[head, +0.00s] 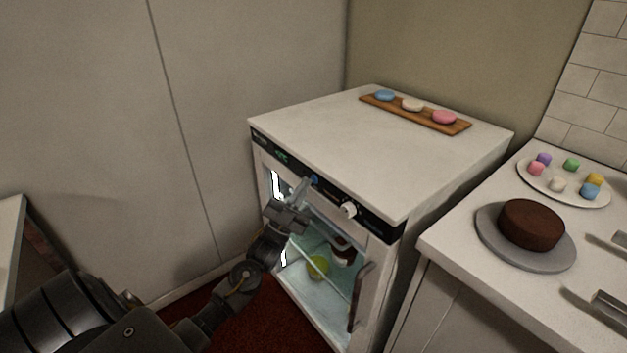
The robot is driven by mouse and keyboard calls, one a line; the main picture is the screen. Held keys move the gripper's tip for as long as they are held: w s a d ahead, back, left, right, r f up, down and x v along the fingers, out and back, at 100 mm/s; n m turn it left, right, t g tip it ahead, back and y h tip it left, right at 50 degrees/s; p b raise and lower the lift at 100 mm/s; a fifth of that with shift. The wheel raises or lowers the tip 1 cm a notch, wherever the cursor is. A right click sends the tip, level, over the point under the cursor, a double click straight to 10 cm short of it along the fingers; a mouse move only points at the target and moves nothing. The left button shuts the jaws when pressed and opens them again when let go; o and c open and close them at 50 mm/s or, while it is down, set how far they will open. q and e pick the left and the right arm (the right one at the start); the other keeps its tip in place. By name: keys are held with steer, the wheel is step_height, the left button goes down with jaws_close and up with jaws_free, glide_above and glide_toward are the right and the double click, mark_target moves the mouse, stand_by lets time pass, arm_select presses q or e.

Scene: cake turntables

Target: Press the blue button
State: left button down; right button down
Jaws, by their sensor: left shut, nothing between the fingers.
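The blue button (314,180) is a small round blue spot on the black front panel (375,226) of a white glass-fronted cabinet (335,150). My left gripper (305,184) is shut and empty. Its fingertips are at the panel just left of the blue button, and I cannot tell whether they touch it. Its arm comes in from the lower left, in front of the cabinet's glass. My right gripper is not in view.
A white knob (348,209) sits right of the button. A wooden board (418,112) with round pastel items lies on top. At right, a counter holds a chocolate cake (531,224) on a grey turntable (497,238) and a plate (598,200) of colored pieces.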

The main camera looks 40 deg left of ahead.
arm_select(q)
steer(key=shift+w+d, duration=0.1)
steer(key=shift+w, duration=0.25)
stand_by(0.5)
steer(key=shift+s, duration=0.15)
steer(key=shift+s+a, duration=0.25)
steer(key=shift+s, duration=0.4)
steer(key=s+p, duration=0.1)
steer(key=s, duration=0.1)
steer(key=s+a+p, duration=0.1)
steer(key=s, duration=0.1)
steer(key=shift+s+a, duration=0.2)
steer(key=shift+s, duration=0.15)
stand_by(0.9)
